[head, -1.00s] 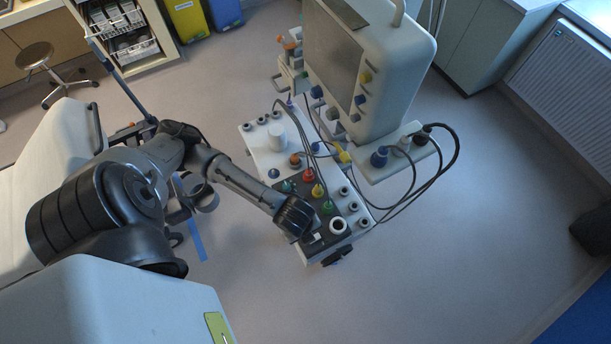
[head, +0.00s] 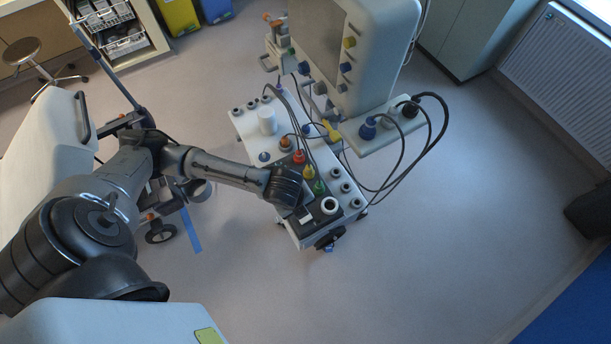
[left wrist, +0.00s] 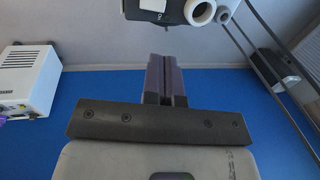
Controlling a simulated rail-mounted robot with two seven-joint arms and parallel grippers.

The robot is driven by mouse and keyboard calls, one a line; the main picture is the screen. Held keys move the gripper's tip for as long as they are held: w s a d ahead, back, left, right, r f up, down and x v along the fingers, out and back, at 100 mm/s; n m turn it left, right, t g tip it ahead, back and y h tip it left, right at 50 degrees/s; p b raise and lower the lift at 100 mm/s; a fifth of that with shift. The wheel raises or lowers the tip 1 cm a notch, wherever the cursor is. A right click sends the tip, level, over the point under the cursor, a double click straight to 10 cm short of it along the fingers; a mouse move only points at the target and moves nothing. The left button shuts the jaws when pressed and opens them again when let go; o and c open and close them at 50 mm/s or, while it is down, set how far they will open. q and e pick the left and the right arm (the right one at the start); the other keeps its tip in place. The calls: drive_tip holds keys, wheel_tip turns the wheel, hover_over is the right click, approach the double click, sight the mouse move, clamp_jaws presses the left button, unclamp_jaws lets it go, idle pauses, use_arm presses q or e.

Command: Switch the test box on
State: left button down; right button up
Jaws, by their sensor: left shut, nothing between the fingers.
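The test box looks to be the dark box (head: 318,217) at the near end of the white cart top, with red, yellow and green plugs, a pale ring and a small white part on it. My left gripper's wrist hangs over its left side in the head view and hides part of it; the fingertips are hidden there. In the left wrist view my left gripper (left wrist: 165,62) is shut and empty. Beyond the fingertips, at the top edge, a dark box edge (left wrist: 150,17) with a white part and a pale ring shows, apart from the fingers. My right gripper is not in view.
A stretcher (head: 40,165) is at the left. Floor right of the cart is clear.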

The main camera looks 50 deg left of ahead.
use_arm(q)
approach(309, 216)
drive_tip(key=x, duration=0.7)
drive_tip(key=shift+d+f+p, duration=0.1)
drive_tip(key=shift+f+p, duration=0.05)
drive_tip(key=shift+p, duration=0.2)
drive_tip(key=shift+f, duration=0.15)
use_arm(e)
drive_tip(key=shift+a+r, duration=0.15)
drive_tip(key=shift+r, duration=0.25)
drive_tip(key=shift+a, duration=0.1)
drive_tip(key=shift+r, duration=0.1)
